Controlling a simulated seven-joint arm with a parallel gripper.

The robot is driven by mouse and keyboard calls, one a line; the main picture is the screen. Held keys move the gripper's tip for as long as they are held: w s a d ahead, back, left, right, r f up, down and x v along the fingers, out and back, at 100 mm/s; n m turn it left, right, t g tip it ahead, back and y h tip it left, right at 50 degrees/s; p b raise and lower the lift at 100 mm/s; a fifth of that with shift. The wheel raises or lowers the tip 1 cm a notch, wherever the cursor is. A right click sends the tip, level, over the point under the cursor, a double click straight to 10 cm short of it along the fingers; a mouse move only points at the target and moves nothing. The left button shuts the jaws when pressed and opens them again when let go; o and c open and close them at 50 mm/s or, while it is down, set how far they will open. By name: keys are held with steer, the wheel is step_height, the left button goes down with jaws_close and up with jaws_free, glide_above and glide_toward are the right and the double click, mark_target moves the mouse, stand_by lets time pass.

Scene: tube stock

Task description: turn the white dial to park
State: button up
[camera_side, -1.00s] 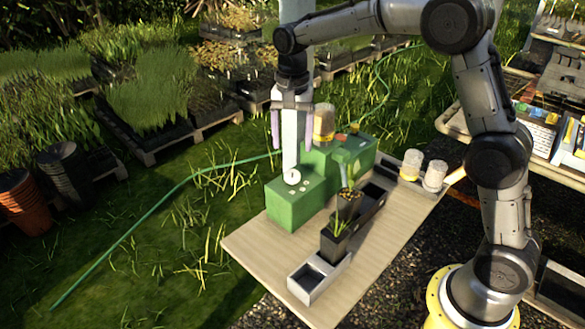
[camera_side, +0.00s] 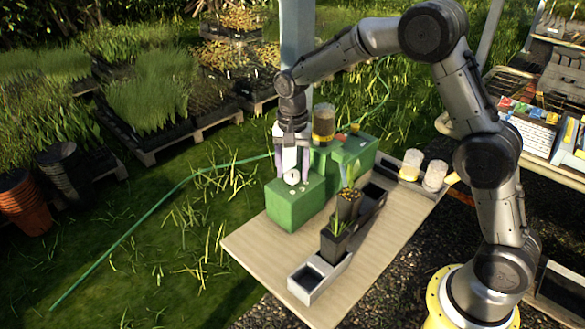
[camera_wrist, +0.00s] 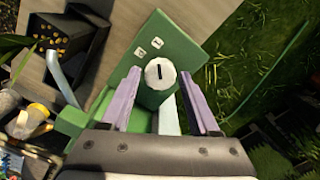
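The white dial (camera_side: 293,177) sits on the near end of a green machine (camera_side: 292,207) on the wooden table. In the wrist view the dial (camera_wrist: 160,72) is a round white knob with a short dark mark, and pale label squares (camera_wrist: 148,48) lie beside it. My gripper (camera_side: 293,168) points down just above the dial. In the wrist view its two purple fingers (camera_wrist: 160,88) are spread, one on each side of the dial, with gaps visible. What the label squares say is too small to read.
Black pots with plants (camera_side: 347,203) stand in a tray right of the machine. A jar with a yellow band (camera_side: 324,122) stands on the machine behind my gripper. Two jars (camera_side: 412,165) (camera_side: 434,176) stand at the table's far right. The table's front left is clear.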

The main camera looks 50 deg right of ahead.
jaws_close()
steer(key=n, duration=0.4)
steer(key=shift+r, duration=0.1)
steer(key=n, duration=0.4)
steer(key=shift+a+n, duration=0.1)
steer(key=shift+n, duration=0.2)
stand_by(0.5)
steer(key=shift+o, duration=1.5)
jaws_free()
